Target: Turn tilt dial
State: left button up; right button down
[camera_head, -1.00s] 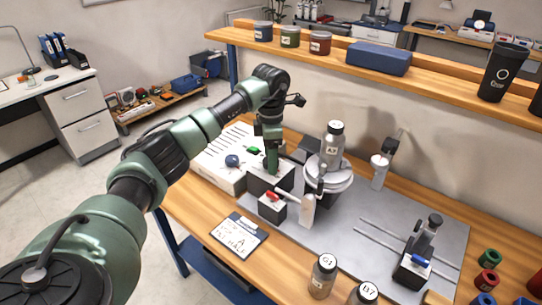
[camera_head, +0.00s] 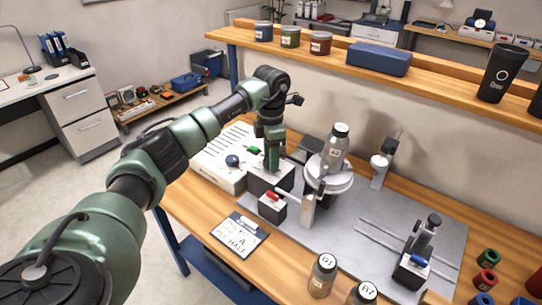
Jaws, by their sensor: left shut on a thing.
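My left gripper (camera_head: 272,166) points straight down onto the top of a small dark-fronted box (camera_head: 268,185). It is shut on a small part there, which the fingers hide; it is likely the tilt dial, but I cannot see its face. The bottle leans slightly to the right. My right gripper is not in view.
A small box with a red lever (camera_head: 272,196) stands close in front. The grey plate (camera_head: 367,215) has free room at right.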

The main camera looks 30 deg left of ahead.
pick_arm(q)
jog(key=n+p, duration=0.1)
jog(key=n, duration=0.2)
jog(key=shift+r+n, duration=0.15)
jog(key=shift+n, duration=0.15)
jog(key=n+p, duration=0.1)
jog(key=n, duration=0.3)
jog(key=shift+n, duration=0.3)
jog(key=n+p, duration=0.1)
jog(key=n, duration=0.3)
jog(key=shift+p, duration=0.3)
jog(key=shift+w+n+p, duration=0.1)
jog(key=shift+n+p, duration=0.3)
jog(key=shift+n, duration=1.4)
jog(key=o, duration=1.3)
jog(key=shift+c, duration=0.2)
jog(key=shift+o, duration=0.6)
